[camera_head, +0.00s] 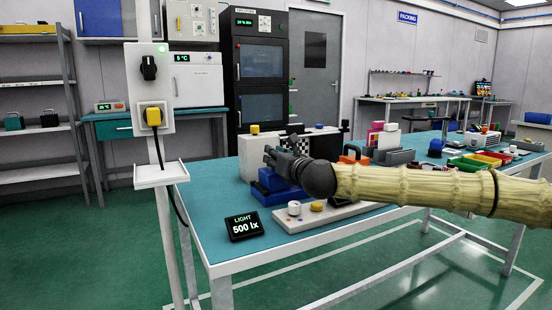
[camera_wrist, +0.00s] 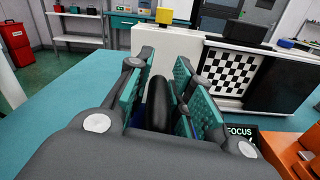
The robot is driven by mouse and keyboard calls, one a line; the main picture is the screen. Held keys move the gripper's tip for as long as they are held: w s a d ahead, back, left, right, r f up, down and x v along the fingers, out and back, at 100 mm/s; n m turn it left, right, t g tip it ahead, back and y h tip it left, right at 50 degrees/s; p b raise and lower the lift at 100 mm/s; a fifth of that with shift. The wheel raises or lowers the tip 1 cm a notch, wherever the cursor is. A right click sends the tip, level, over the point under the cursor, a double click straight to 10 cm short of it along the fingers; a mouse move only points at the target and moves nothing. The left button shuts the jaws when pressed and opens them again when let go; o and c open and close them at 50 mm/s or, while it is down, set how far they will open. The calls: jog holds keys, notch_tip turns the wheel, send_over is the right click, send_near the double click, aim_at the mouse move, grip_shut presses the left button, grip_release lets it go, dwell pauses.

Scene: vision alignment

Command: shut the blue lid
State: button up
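A blue box-like thing (camera_head: 268,191) stands on the near left part of the teal bench. Its upper part is largely hidden behind my gripper, so I cannot tell the lid from the body or how far the lid stands open. My gripper (camera_head: 270,157) is just above and beside it, pointing left. In the wrist view my gripper (camera_wrist: 158,90) has its teal-padded fingers apart. A black rounded bar (camera_wrist: 158,103) shows between them; I cannot tell whether it is touched.
A white housing with a checkerboard (camera_wrist: 228,72) and a yellow knob (camera_wrist: 164,16) stands close behind. An orange thing (camera_wrist: 293,148) is at the right. A light meter (camera_head: 243,226) and a white plate with knobs (camera_head: 335,213) lie in front.

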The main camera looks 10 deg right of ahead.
jog(key=shift+o, duration=1.1)
jog(key=shift+s+a, duration=0.1)
jog(key=shift+a, duration=0.25)
jog(key=shift+d, duration=0.3)
jog(key=shift+s+d+r, duration=0.1)
jog(key=shift+s+d, duration=0.1)
jog(key=shift+s, duration=0.1)
jog(key=v, duration=1.1)
jog(key=shift+s, duration=0.1)
